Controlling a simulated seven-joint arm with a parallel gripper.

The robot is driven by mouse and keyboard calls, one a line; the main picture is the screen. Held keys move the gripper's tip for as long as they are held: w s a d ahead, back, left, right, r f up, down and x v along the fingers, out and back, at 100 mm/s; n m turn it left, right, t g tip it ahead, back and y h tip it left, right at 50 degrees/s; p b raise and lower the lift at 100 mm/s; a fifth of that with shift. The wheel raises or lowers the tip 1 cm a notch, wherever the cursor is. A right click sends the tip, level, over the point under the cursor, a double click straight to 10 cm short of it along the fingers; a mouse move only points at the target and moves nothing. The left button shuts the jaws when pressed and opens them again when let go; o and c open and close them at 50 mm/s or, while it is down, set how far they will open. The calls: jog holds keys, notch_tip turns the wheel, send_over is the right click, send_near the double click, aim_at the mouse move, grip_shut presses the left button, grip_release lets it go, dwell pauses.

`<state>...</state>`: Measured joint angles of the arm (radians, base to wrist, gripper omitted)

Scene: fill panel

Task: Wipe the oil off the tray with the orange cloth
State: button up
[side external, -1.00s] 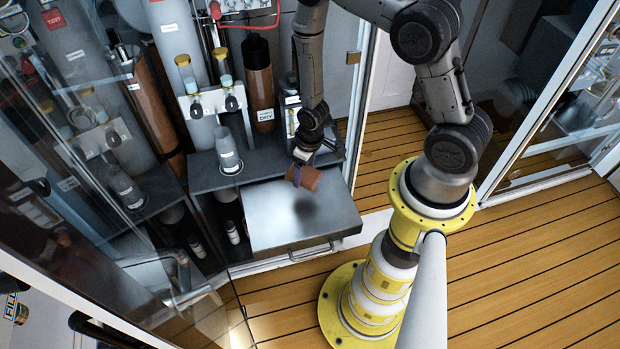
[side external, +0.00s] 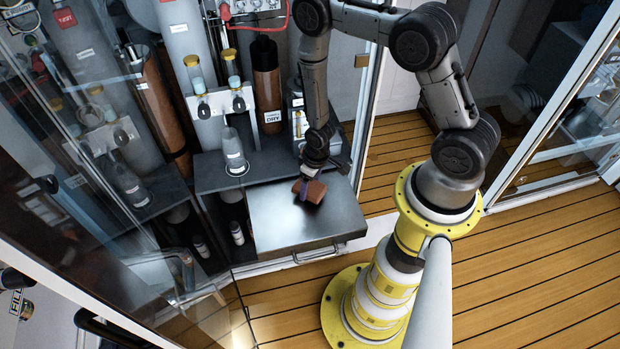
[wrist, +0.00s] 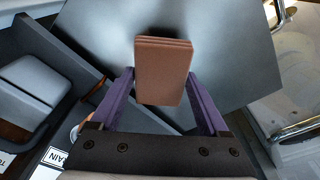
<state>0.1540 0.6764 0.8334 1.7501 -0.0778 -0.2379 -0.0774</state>
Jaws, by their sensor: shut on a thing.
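The orange cloth (side external: 316,191) looks like a thick, folded brown-orange pad. My gripper (wrist: 161,78) is shut on it, with a purple finger at each side in the wrist view. The cloth (wrist: 163,70) sticks out beyond the fingertips. The grey metal tray (side external: 285,222) lies below, with a bar handle at its front edge. The cloth is over the tray's back right part, close to its surface; I cannot tell whether it touches. A dark patch shows on the tray around the cloth; I cannot tell oil from shadow.
Behind the tray is a dark shelf (side external: 212,172) with a grey bottle (side external: 233,150). A brown bottle (side external: 267,85) stands farther back. A glass panel (side external: 110,200) is at the left. A yellow flanged post, part of my mount, stands at the right.

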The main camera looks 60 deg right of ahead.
aim_at(324, 184)
jog(key=shift+f, duration=0.9)
jog(key=shift+s+d+f, duration=0.35)
jog(key=shift+d+f, duration=0.05)
jog(key=shift+f, duration=0.1)
jog(key=shift+c, duration=0.8)
jog(key=shift+s+d+f, duration=0.1)
jog(key=shift+s+d, duration=0.95)
jog(key=shift+s, duration=0.05)
jog(key=shift+w+a, duration=1.35)
jog(key=shift+w, duration=0.05)
jog(key=shift+w+a, duration=0.1)
jog(key=shift+w, duration=0.05)
jog(key=shift+r, duration=4.15)
